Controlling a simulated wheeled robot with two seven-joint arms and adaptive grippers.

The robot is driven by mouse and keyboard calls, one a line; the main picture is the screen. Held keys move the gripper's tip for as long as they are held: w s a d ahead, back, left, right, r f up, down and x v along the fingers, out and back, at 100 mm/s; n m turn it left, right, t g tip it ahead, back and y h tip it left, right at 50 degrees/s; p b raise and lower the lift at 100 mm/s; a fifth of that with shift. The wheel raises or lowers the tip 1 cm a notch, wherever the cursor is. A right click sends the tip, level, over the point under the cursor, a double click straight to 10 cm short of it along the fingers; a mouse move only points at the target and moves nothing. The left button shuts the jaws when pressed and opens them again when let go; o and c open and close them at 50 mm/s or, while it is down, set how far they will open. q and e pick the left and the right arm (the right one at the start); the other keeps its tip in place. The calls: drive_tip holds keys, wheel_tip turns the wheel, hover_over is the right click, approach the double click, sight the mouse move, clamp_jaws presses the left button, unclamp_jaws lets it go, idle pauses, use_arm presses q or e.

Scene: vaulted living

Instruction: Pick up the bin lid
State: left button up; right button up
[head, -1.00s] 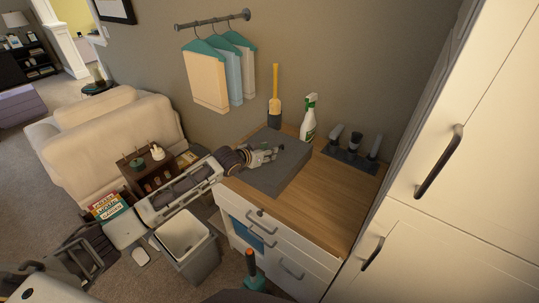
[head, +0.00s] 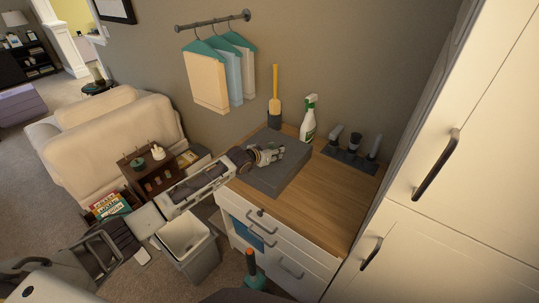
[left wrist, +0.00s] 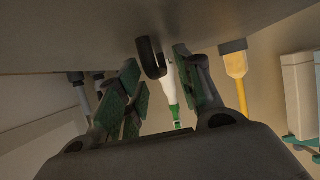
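The bin lid (head: 290,172) is a flat, thick grey slab lying on the wooden countertop. A dark loop handle (left wrist: 150,57) stands on it and shows in the left wrist view, where the scene appears upside down. My left gripper (head: 280,153) is over the lid in the head view. In the left wrist view its fingers (left wrist: 160,90) are apart, with the handle between them; I cannot tell whether either finger touches it. The open grey bin (head: 187,242) with a pale liner stands on the floor left of the drawer cabinet. My right gripper is not in view.
A spray bottle (head: 309,120) and a yellow-handled brush (head: 275,95) stand behind the lid. A dark holder (head: 350,154) is at the back right. The right front of the countertop (head: 325,205) is clear. Tall white cupboards (head: 450,210) close off the right.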

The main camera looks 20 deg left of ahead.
use_arm(q)
drive_tip(key=shift+w, duration=0.15)
drive_tip(key=shift+c, duration=0.3)
clamp_jaws()
idle(0.4)
